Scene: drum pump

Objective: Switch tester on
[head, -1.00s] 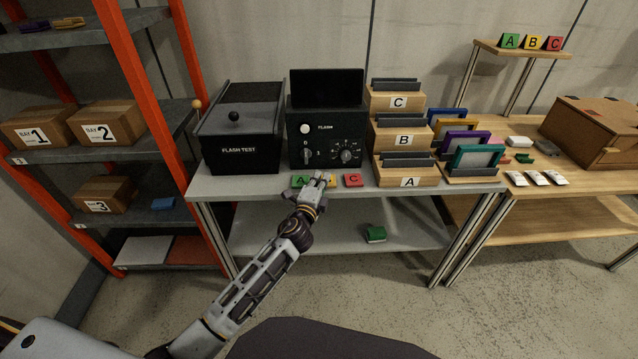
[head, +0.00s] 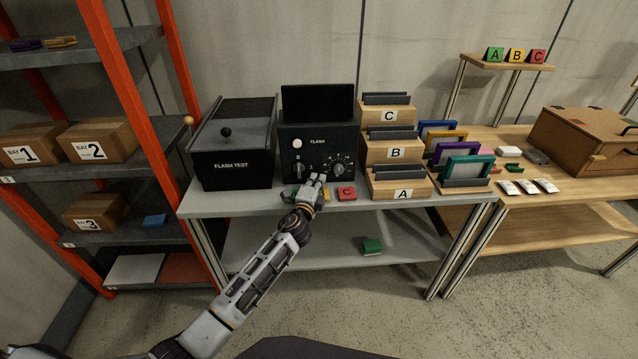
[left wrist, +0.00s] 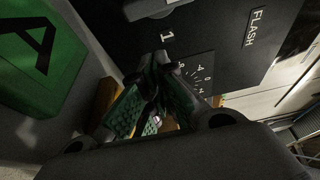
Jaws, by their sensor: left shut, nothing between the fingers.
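The tester is a black box (head: 318,142) marked FLASH with a dark screen (head: 318,103) on top, at the back of the grey table. Its front has a white round button (head: 296,143), a small switch knob (head: 299,170) at lower left and a larger dial (head: 338,170) at lower right. My left gripper (head: 317,181) is shut and empty, just in front of the panel's lower part, between knob and dial. In the left wrist view the shut fingertips (left wrist: 160,75) are close to the panel (left wrist: 215,50); I cannot tell if they touch. My right gripper is not in view.
Green, yellow and red (head: 346,193) letter blocks lie at the table's front edge, partly behind my gripper. The FLASH TEST box (head: 232,168) stands left, lettered wooden trays (head: 402,187) right. An orange-framed shelf (head: 190,80) is further left.

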